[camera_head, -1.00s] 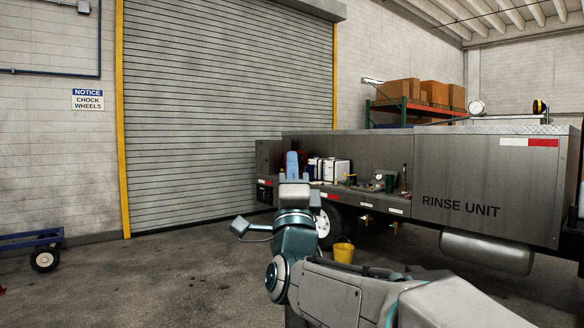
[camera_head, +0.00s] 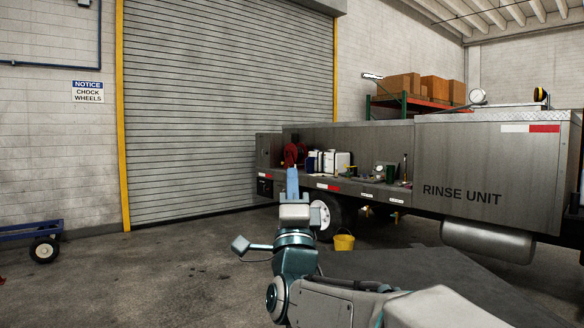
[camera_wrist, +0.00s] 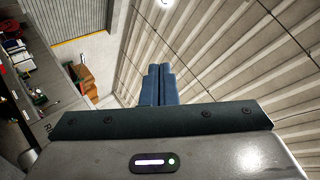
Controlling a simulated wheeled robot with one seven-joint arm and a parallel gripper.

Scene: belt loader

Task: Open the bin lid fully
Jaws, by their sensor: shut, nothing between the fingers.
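My gripper (camera_head: 292,172) points up in front of the truck, with its blue fingers pressed together and empty. The shut fingers also show in the wrist view (camera_wrist: 158,82) against the ceiling. A flat dark grey panel (camera_head: 430,275) lies low at the right in the head view, partly covered by my arm. It looks like the bin lid, but its hinge, handle and the bin below it are out of sight. My fingers are well apart from the panel in the picture, up and left of it. I cannot tell whether my arm touches it.
A grey truck marked RINSE UNIT (camera_head: 480,165) stands behind, with bottles and tools on its open shelf. A blue cart (camera_head: 35,238) is at far left.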

